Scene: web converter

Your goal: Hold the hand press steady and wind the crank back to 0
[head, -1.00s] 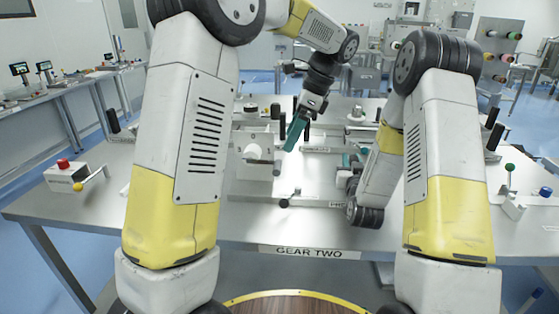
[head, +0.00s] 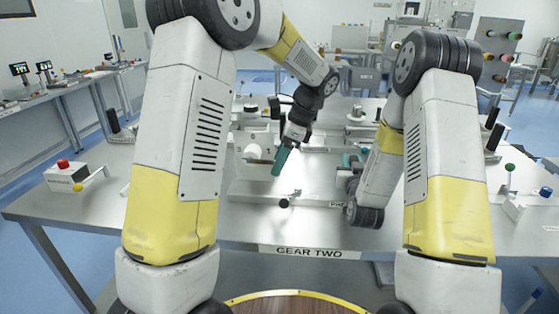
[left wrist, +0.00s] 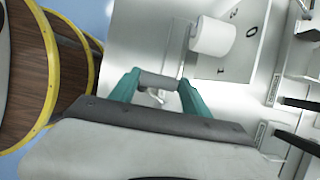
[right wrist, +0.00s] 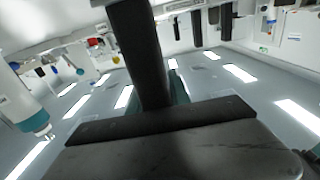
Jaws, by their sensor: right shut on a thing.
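A pale metal block with a white cylinder (head: 253,151) stands on the plate at the table's middle. The left wrist view shows this white cylinder (left wrist: 212,36) beside a panel marked 0 and 1 (left wrist: 238,50). My left gripper (head: 281,161) is just right of the block; its teal fingers are apart. A dark grey cylinder (left wrist: 160,80) appears across the finger gap; I cannot tell whether they touch it. My right gripper (head: 350,161), partly hidden by its arm, is shut on a dark upright bar (right wrist: 138,50). I cannot identify the crank with certainty.
A dark knob (head: 284,203) sits at the plate's front, near a lettered label (head: 337,205). A box with a red button (head: 70,172) stands at the table's left, and a green-knobbed lever (head: 509,168) at the right. The front of the steel table (head: 250,228) is clear.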

